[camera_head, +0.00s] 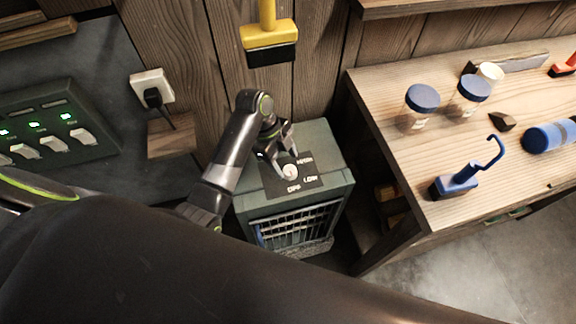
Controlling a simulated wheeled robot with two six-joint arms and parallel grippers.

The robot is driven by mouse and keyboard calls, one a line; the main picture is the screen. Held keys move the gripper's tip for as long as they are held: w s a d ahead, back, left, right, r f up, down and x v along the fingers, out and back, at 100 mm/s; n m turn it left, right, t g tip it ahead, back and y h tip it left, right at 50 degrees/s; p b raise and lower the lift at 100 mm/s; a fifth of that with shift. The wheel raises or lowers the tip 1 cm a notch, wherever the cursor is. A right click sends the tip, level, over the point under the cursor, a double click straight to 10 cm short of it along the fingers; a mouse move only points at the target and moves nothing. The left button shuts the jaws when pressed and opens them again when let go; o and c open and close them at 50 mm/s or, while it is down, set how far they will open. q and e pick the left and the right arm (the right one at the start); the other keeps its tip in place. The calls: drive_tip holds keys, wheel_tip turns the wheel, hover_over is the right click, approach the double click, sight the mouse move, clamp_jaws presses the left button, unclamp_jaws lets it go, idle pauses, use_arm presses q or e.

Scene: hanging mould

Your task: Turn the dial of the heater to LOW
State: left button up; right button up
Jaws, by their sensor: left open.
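The heater (337,176) is a dark green box with a front grille, standing on the floor between the wall and the wooden table. Its top panel carries a round pale dial (291,171) with the words HIGH, LOW and OFF around it. My left gripper (287,162) is open over the panel, its fingers at the dial. I cannot tell whether they touch it. The gripper hides part of the dial and the far left of the panel, so the dial's pointing direction is unclear. My right gripper is not in view.
A wooden table (400,85) at the right holds blue-lidded jars (421,104), a blue hook tool (467,177) and a blue cylinder (550,136). A yellow-handled brush (268,36) hangs on the wall. A plug sits in a white socket (152,88). A switch panel (52,122) is at left.

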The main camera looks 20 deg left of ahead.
sight(290, 172)
use_arm(q)
drive_tip(key=shift+x, duration=1.45)
drive_tip(key=shift+c, duration=0.2)
drive_tip(key=c, duration=0.9)
drive_tip(key=shift+r+n+p, duration=0.25)
drive_tip(key=shift+n+p, duration=0.35)
drive_tip(key=shift+p, duration=0.35)
drive_tip(key=shift+c, duration=0.2)
drive_tip(key=n+t+p, duration=0.1)
drive_tip(key=n+p, duration=0.1)
drive_tip(key=n+t+p, duration=0.1)
drive_tip(key=n+p, duration=0.2)
drive_tip(key=shift+s+r+p, duration=0.1)
drive_tip(key=shift+s+p, duration=0.1)
drive_tip(key=shift+p, duration=0.15)
drive_tip(key=n+p, duration=0.1)
drive_tip(key=n, duration=0.1)
drive_tip(key=n+t+p, duration=0.1)
drive_tip(key=n+p, duration=0.1)
drive_tip(key=shift+t+y, duration=0.3)
drive_tip(key=shift+y, duration=0.1)
drive_tip(key=shift+f+n+t+y+p, duration=0.2)
drive_tip(key=shift+n+t+y+p, duration=0.1)
drive_tip(key=shift+n+p, duration=0.4)
